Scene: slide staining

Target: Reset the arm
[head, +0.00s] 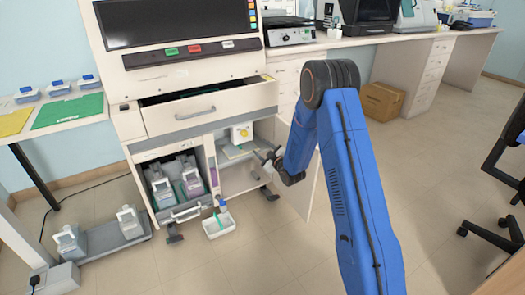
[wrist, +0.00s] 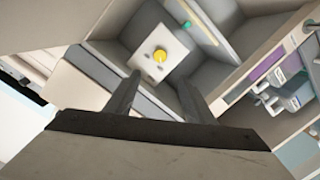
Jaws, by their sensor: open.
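My gripper (head: 267,158) is at the end of my blue arm, in front of the open lower compartment of the large white staining machine (head: 205,122). In the wrist view my gripper (wrist: 158,92) has its two dark fingers spread apart with nothing between them. Beyond the fingers is a white box with a yellow knob (wrist: 160,55). The same white box (head: 241,132) is at the back of the compartment in the head view. My gripper appears apart from it.
The compartment's door (head: 311,180) stands open beside my arm. A drawer (head: 182,113) above is pulled out. Bottles (head: 163,188) fill the left compartment. A white tray (head: 219,224) is low in front. A cardboard box (head: 382,101) stands behind right. Floor at right is partly clear.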

